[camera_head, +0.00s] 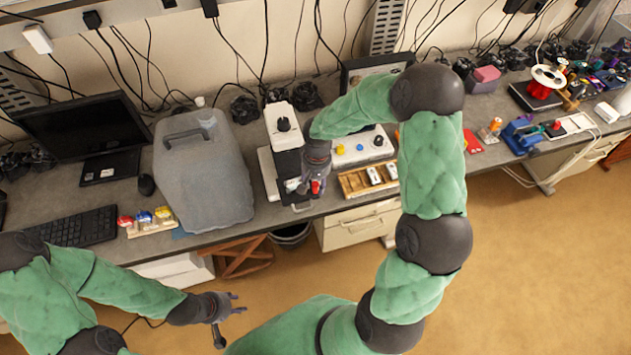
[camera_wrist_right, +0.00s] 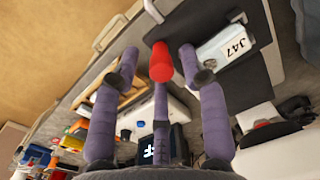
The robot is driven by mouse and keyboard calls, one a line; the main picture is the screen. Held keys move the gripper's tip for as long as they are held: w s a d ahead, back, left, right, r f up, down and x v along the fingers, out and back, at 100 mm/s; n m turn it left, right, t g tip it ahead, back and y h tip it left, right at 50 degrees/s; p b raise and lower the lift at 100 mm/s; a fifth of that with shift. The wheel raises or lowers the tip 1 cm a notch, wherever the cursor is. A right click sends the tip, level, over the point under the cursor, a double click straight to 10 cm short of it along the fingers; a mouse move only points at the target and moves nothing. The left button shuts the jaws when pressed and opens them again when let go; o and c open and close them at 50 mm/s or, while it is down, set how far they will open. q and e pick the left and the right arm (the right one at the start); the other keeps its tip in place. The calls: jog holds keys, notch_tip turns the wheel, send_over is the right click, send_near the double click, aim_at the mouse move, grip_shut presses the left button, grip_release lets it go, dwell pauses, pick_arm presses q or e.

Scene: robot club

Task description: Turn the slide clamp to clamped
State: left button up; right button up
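The slide clamp shows as a red-tipped part (camera_wrist_right: 161,62) in the right wrist view, at the front of a black and white device (camera_head: 282,124). The red tip also shows in the head view (camera_head: 316,187). A pale plate marked J47 (camera_wrist_right: 228,46) lies on the device's black stage beside it. My right gripper (camera_head: 308,186) is over the stage. In the wrist view its two outer fingers (camera_wrist_right: 158,65) are spread on either side of the red tip, with gaps visible. My left gripper (camera_head: 238,303) is open and empty, off the bench.
A large grey container (camera_head: 203,175) stands left of the device. A wooden tray (camera_head: 355,184) with white pieces and a white box with coloured buttons (camera_head: 362,147) stand to the right. Drawers (camera_head: 360,225) are below the bench edge.

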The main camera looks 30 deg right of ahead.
grip_shut()
jog(key=shift+n, duration=0.4)
jog(key=n, duration=0.3)
jog(key=shift+n, duration=0.4)
jog(key=n, duration=0.5)
jog(key=shift+f+n, duration=0.1)
jog(key=shift+n, duration=0.2)
jog(key=shift+o, duration=1.4)
grip_release()
jog(key=shift+d, duration=0.1)
